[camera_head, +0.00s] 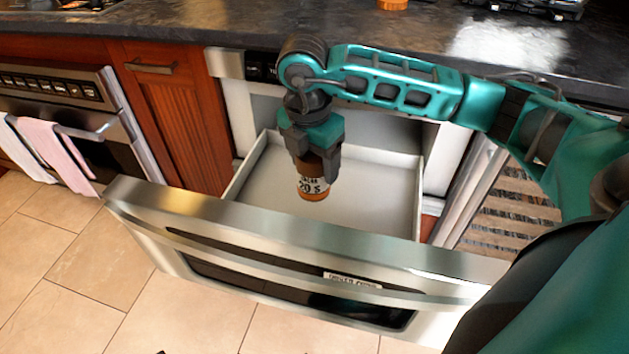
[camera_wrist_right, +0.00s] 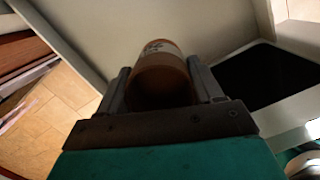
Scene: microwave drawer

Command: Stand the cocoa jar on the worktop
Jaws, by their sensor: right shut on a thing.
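The cocoa jar (camera_head: 313,186) is a small brown jar with a pale label and dark print. My right gripper (camera_head: 316,165) points down and is shut on the jar, with its fingers on either side of it. The jar hangs upright over the open drawer (camera_head: 375,206); I cannot tell whether its base touches the drawer floor. In the right wrist view the jar (camera_wrist_right: 162,78) sits between the two fingers (camera_wrist_right: 163,90). The dark worktop (camera_head: 230,24) runs along the back, above the drawer. My left gripper is not in view.
The microwave drawer's steel front (camera_head: 290,237) stands out into the room. An orange object (camera_head: 392,4) and a dark rack (camera_head: 545,8) stand at the worktop's back, and a hob (camera_head: 60,8) is at left. Bare worktop lies between them. An oven with towels (camera_head: 55,152) is at left.

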